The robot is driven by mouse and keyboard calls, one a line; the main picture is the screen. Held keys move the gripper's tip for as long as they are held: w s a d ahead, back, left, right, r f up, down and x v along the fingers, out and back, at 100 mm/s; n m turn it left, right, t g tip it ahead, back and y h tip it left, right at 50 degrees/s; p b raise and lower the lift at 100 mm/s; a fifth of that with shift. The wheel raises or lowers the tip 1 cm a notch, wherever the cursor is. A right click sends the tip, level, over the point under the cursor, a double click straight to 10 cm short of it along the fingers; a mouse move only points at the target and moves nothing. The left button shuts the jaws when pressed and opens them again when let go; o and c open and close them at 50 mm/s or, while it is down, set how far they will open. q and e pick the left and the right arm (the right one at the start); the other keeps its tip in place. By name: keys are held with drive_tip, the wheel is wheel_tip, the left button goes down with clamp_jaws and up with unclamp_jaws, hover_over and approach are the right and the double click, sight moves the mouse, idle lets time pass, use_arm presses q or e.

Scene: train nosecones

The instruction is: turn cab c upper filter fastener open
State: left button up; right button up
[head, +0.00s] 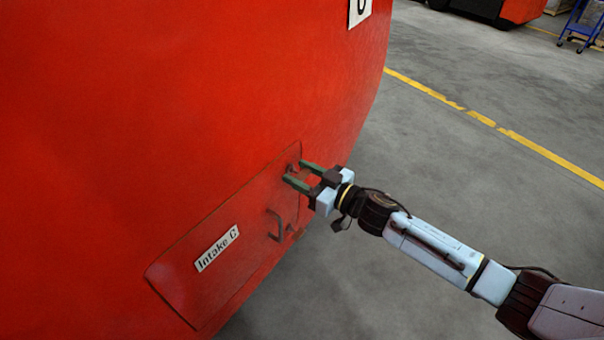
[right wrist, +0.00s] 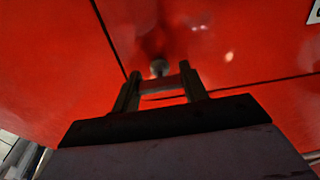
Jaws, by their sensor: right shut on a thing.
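The red intake panel (head: 190,285), marked "Intake C", lies flush in the side of the red cab. The upper filter fastener (right wrist: 160,68) is at the panel's upper right end; in the right wrist view a small grey round part of it shows just beyond the fingers. My right gripper (head: 293,174) reaches it from the right, with its two green fingers around it, shut on it. The fingers partly hide the fastener, so its turn angle cannot be told. The right gripper also shows in the right wrist view (right wrist: 158,80). My left gripper is not in view.
A handle (head: 278,226) sticks out of the panel below my right gripper. The label plate (head: 216,248) is on the panel's middle. The curved cab wall (head: 150,110) fills the left. Grey floor (head: 480,170) with a yellow line is clear on the right.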

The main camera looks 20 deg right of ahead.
drive_tip(key=shift+n, duration=0.3)
drive_tip(key=n, duration=0.7)
drive_tip(key=shift+n, duration=0.3)
drive_tip(key=n, duration=0.4)
drive_tip(key=shift+n, duration=0.3)
drive_tip(key=n+b, duration=0.1)
drive_tip(key=n, duration=0.3)
drive_tip(key=shift+n, duration=0.7)
drive_tip(key=o, duration=1)
